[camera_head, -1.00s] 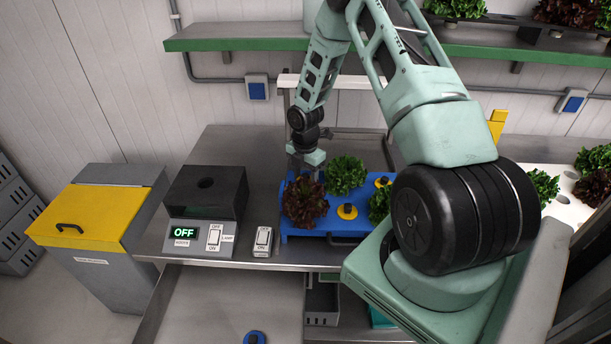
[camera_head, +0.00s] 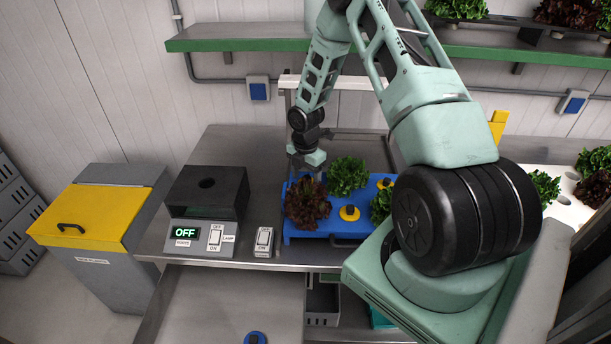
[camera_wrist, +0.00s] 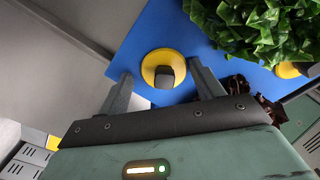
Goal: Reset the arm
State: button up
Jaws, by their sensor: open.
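My arm reaches over the bench, and my gripper (camera_head: 306,172) is low at the back left corner of the blue tray (camera_head: 288,230), partly hidden behind a dark red lettuce (camera_head: 306,204). In the wrist view my gripper (camera_wrist: 162,76) is open, with its two fingers apart and nothing held. A yellow disc with a dark peg (camera_wrist: 160,65) on the blue tray (camera_wrist: 150,30) shows between the fingertips; I cannot tell the height gap. A green lettuce (camera_wrist: 255,25) is close to the right finger.
Green lettuces (camera_head: 347,175) and a yellow disc (camera_head: 349,213) are on the tray. Left of it stand a small switch box (camera_head: 263,241) and a black-topped unit showing OFF (camera_head: 206,202). A yellow-lidded bin (camera_head: 85,217) is at far left. A shelf (camera_head: 240,44) runs above.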

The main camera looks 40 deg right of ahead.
jog(key=shift+o, duration=0.2)
jog(key=shift+s+f, duration=0.3)
jog(key=shift+s, duration=0.15)
jog(key=shift+o, duration=0.9)
jog(key=shift+r+p, duration=0.4)
jog(key=shift+w+r+p, duration=0.2)
jog(key=shift+r+p, duration=1.1)
jog(key=shift+r, duration=0.35)
jog(key=shift+w+r+p, duration=0.15)
jog(key=shift+r+p, duration=1.15)
jog(key=shift+r, duration=0.3)
